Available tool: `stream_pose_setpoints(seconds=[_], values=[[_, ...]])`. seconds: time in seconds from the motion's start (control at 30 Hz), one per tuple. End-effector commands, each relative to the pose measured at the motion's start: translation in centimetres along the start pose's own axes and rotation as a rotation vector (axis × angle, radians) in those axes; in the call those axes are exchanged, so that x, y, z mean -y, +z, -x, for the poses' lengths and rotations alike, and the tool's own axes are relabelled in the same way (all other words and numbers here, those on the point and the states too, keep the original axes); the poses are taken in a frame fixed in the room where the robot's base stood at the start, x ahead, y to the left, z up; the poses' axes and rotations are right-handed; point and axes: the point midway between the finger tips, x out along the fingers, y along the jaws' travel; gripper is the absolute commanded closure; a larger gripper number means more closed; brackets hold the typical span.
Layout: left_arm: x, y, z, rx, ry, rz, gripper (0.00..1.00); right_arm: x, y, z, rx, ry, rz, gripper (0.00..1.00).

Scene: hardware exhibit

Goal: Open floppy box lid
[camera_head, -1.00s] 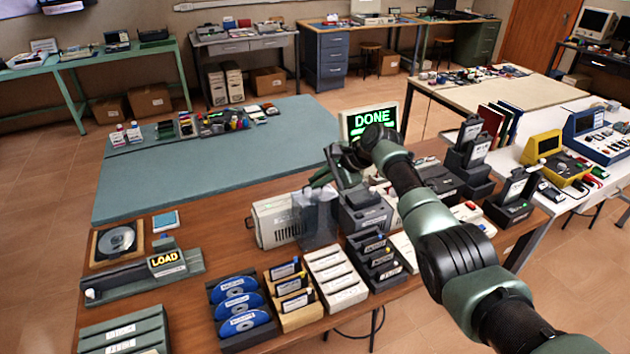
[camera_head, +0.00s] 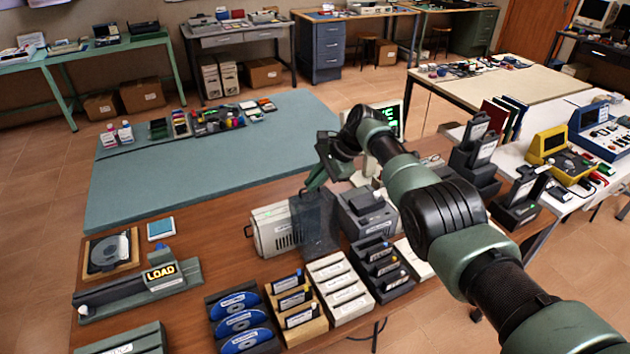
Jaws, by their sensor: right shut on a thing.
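A smoky, see-through panel (camera_head: 316,222), which looks like the floppy box lid, stands roughly upright on the brown table. It is beside a beige vented box (camera_head: 272,232) and a dark grey unit (camera_head: 366,212). Its hinge and the box's inside cannot be made out. My right gripper (camera_head: 316,182) is at the panel's top edge, shut on it. The fingertips are small and partly hidden by my wrist. My left gripper is not in view.
Blue disc holders (camera_head: 240,322), card racks (camera_head: 340,290) and a black rack (camera_head: 382,265) stand close in front. A LOAD unit (camera_head: 160,277) is at the left. A screen (camera_head: 388,122) is partly behind my arm. The blue-green mat (camera_head: 230,165) has free room.

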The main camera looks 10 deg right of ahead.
Motion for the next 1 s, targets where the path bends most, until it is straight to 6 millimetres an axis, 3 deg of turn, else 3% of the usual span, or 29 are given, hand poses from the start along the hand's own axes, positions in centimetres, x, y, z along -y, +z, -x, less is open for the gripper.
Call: stream_pose_setpoints(seconds=[0.03,0.1,0.13,0.73,1.0], values=[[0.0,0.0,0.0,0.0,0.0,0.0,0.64,1.2,0.3,0.6,-0.004,-0.034,0.01,1.0],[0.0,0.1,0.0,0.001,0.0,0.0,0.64,1.2,0.3,0.6,-0.003,-0.034,0.01,0.74],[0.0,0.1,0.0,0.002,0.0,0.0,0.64,1.2,0.3,0.6,-0.003,-0.033,0.009,0.71],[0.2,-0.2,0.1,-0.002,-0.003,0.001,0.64,0.7,0.1,0.4,-0.005,-0.021,0.004,0.71],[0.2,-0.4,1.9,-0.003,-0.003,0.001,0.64,0.8,0.1,2.8,-0.005,-0.023,0.005,0.71]])
